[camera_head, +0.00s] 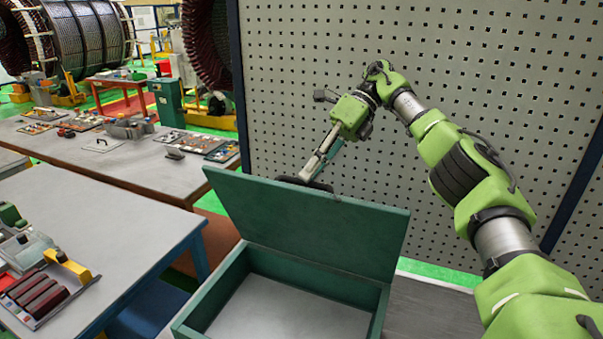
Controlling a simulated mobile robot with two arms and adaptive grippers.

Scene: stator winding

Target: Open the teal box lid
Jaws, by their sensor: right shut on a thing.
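The teal box (384,295) stands in the lower middle of the head view. Its teal lid (310,225) is raised and leans back from the far side, so the box's inside shows and its floor is bare grey. My right gripper (312,172) comes down at the top edge of the lid from behind. It is shut on the lid near that edge, and its fingertips are partly hidden by the lid. A dark part shows beside the fingers. My left gripper is not in view.
A perforated grey panel (480,60) stands close behind the lid and my right arm. A grey table (90,215) at left holds a tray of dark red blocks (40,292). Another long table (150,165) with several trays lies behind it.

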